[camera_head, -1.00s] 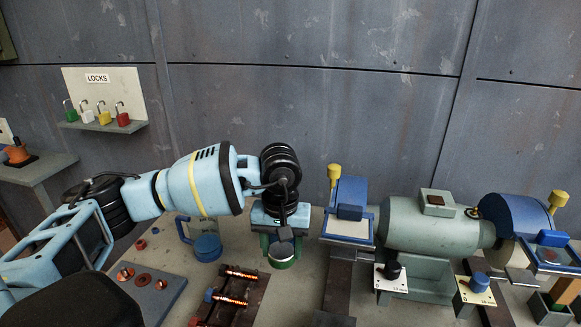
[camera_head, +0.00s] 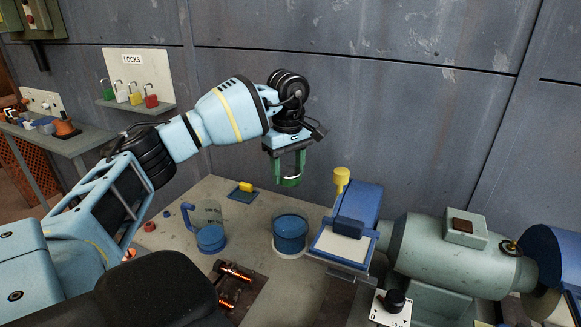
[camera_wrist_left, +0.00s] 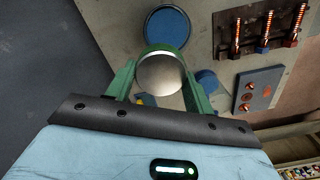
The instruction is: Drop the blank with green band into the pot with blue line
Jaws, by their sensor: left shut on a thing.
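My left gripper (camera_head: 288,170) is shut on the blank with green band (camera_head: 291,181), holding it in the air above the bench. In the left wrist view the blank's round grey face (camera_wrist_left: 160,74) sits between the green fingers, with green along its edge. A round blue pot (camera_head: 290,232) with a pale base stands on the bench below the gripper. A blue disc, seemingly this pot (camera_wrist_left: 167,26), shows beyond the blank in the left wrist view. I cannot make out a separate blue line on it. My right gripper is not in view.
A clear jug with blue in its bottom (camera_head: 210,235) stands left of the pot. A blue-framed machine part (camera_head: 345,228) with a yellow knob stands close on the right. Copper-coloured coils (camera_head: 232,275) lie in front. A lock board (camera_head: 137,80) hangs on the back wall.

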